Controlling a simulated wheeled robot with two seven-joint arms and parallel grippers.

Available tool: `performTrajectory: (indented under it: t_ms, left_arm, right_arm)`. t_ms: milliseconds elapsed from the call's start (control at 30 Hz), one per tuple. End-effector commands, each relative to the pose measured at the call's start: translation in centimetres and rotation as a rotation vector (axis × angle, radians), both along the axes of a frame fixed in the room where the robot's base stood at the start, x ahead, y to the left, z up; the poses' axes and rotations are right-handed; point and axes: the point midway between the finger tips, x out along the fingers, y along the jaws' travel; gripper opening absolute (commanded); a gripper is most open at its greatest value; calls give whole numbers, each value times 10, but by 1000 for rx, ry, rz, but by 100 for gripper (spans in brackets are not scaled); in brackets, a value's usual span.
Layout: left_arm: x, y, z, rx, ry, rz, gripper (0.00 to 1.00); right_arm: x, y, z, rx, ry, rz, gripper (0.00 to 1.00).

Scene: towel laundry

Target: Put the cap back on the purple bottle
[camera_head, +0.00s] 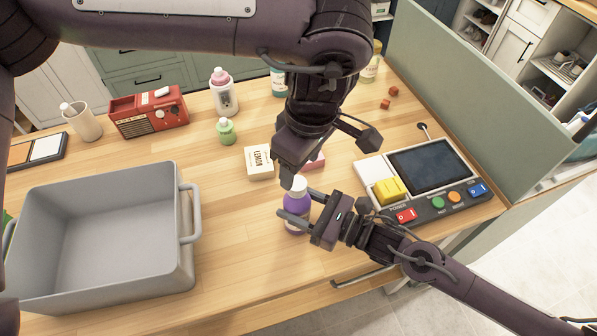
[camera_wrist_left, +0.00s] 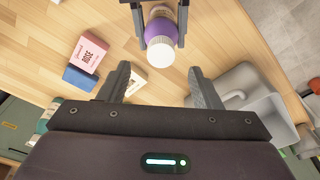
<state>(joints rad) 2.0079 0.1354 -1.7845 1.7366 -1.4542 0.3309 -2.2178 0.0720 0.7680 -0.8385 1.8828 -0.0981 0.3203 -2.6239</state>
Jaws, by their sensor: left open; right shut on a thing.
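The purple bottle (camera_head: 296,221) stands upright on the table, and it also shows in the left wrist view (camera_wrist_left: 161,25). The white cap (camera_head: 297,184) sits on its top; in the left wrist view the cap (camera_wrist_left: 160,53) faces the camera, and how tightly it sits I cannot tell. My right gripper (camera_head: 299,206) is shut around the bottle's body. My left gripper (camera_head: 290,176) is open just above the cap. In the left wrist view its two fingers (camera_wrist_left: 162,84) are spread, with the cap ahead of the gap between them and nothing held.
A grey bin (camera_head: 188,270) stands at the left. A lemon box (camera_head: 259,164) and a pink box (camera_head: 316,162) lie behind the bottle. A green bottle (camera_head: 226,131), a red radio (camera_head: 149,112) and a console with buttons (camera_head: 430,208) are around. Bare table lies between bin and bottle.

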Motion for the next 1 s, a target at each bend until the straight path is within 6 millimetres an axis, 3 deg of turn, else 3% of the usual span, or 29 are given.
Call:
performTrajectory:
  t_ms: [100, 300, 467, 733, 767, 933, 1000]
  left_arm:
    - [-1, -3, 28, 1, -7, -1, 58]
    - [-3, -6, 60, 2, -5, -1, 58]
    - [-5, -7, 70, 1, -2, 0, 58]
    - [-5, -7, 72, 1, 1, -1, 58]
    - [-5, -7, 72, 1, 1, -1, 58]
    - [-5, -7, 72, 0, 0, -1, 58]
    - [-5, -7, 71, 0, 0, -1, 58]
  right_arm:
    - [0, 0, 0, 0, 0, 0, 0]
    - [0, 0, 0, 0, 0, 0, 0]
    - [0, 0, 0, 0, 0, 0, 0]
    - [0, 0, 0, 0, 0, 0, 0]
    - [0, 0, 0, 0, 0, 0, 53]
    - [0, 0, 0, 0, 0, 0, 75]
    - [0, 0, 0, 0, 0, 0, 77]
